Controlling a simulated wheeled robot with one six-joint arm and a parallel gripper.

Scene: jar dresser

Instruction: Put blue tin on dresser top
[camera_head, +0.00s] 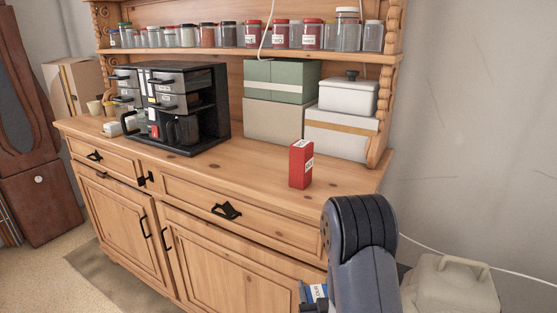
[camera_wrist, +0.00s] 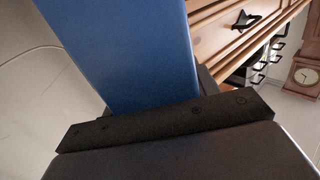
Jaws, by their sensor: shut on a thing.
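The blue tin (camera_wrist: 125,50) fills the upper middle of the wrist view, held against the black finger of my gripper (camera_wrist: 165,120). My gripper is shut on it.
A black drawer organizer (camera_head: 170,105) stands on the left of the top. Green and beige boxes (camera_head: 272,115) and a white lidded box (camera_head: 347,97) stand at the back right. A jar shelf (camera_head: 235,50) hangs above. A pale canister (camera_head: 450,285) stands at lower right.

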